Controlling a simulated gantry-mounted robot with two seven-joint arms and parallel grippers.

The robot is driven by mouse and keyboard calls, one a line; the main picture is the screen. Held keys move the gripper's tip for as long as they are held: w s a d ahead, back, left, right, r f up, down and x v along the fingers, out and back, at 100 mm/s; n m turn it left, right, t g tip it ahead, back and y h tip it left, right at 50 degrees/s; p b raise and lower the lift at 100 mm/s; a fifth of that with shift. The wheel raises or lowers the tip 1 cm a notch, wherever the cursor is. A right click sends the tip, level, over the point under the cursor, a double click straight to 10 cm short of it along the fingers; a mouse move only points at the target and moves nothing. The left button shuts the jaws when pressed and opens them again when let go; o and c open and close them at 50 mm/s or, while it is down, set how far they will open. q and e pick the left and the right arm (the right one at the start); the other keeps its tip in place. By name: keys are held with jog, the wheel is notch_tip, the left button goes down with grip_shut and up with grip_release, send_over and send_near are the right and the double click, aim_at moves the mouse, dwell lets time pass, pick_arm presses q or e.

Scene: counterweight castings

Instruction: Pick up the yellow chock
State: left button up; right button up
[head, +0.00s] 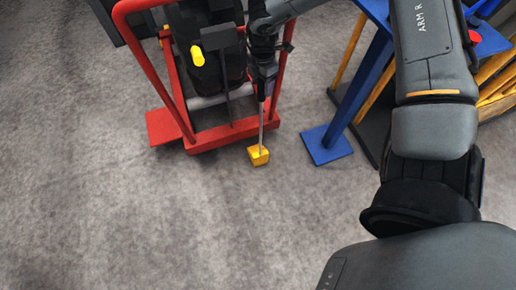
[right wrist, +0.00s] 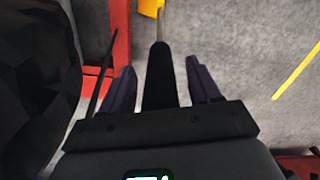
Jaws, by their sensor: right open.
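The yellow chock (head: 258,156) sits on the floor at the front right corner of the red frame. A thin metal rod rises from it to a black grip. My right gripper (head: 264,80) is above the chock, pointing down. In the right wrist view, the open fingers (right wrist: 160,68) stand on either side of the black grip (right wrist: 160,85), with gaps showing on both sides. Part of the yellow chock (right wrist: 149,6) shows at the top edge of that view, beyond the rod. My left gripper is not in view.
The red frame (head: 237,131) holds a dark casting (head: 215,75) with a yellow peg (head: 197,55), close left of my gripper. A blue stand with a foot plate (head: 327,145) is to the right. The grey floor in front is clear.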

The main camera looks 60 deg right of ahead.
jog(key=shift+f, duration=0.65)
jog(key=c, duration=0.9)
jog(key=shift+w+r, duration=0.1)
jog(key=shift+r, duration=0.05)
jog(key=shift+c, duration=1.1)
jog(key=shift+r, duration=0.1)
